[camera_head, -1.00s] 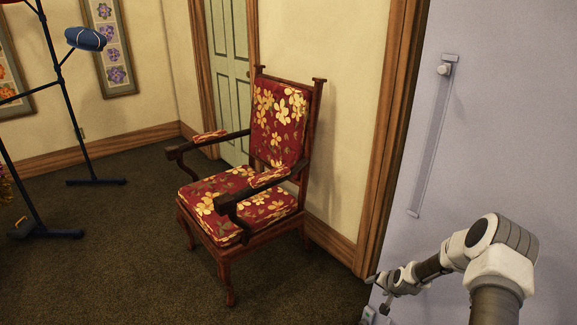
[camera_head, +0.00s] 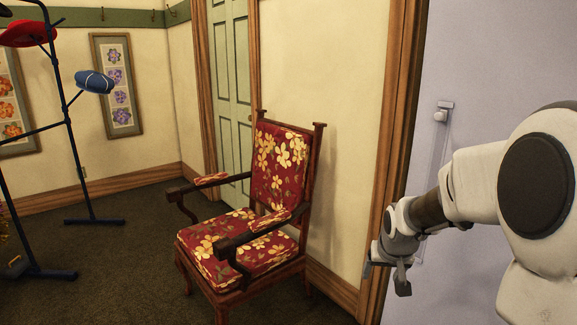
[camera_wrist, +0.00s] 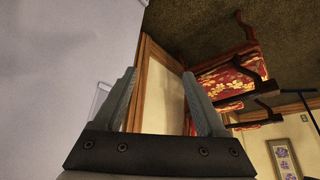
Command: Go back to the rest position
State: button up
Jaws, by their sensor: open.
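My gripper (camera_head: 385,278) is at the lower right of the head view, in front of the wooden door frame and the pale lilac wall panel (camera_head: 462,75). My white and grey arm reaches in from the right edge. In the wrist view my gripper (camera_wrist: 165,88) shows two grey fingers standing well apart with nothing between them. The wrist picture is turned over, with the carpet at the top.
A red flowered armchair (camera_head: 250,247) stands left of my gripper; it also shows in the wrist view (camera_wrist: 228,82). A blue coat stand (camera_head: 72,140) with a red hat and a blue cap (camera_head: 95,81) is at far left. Dark carpet (camera_head: 120,265) lies clear between them.

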jog(key=s+a+r+n, duration=0.15)
jog(key=s+r, duration=0.25)
jog(key=s, duration=0.5)
jog(key=s+a+r, duration=0.3)
jog(key=s, duration=0.6)
jog(key=s+a+r, duration=0.3)
jog(key=s+r, duration=0.1)
jog(key=s, duration=0.5)
notch_tip(320, 180, up, 19)
jog(key=p, duration=1.9)
jog(key=shift+y, duration=0.4)
jog(key=shift+d, duration=0.1)
jog(key=shift+c, duration=0.3)
jog(key=c, duration=0.3)
jog(key=shift+d, duration=0.1)
jog(key=shift+d, duration=0.1)
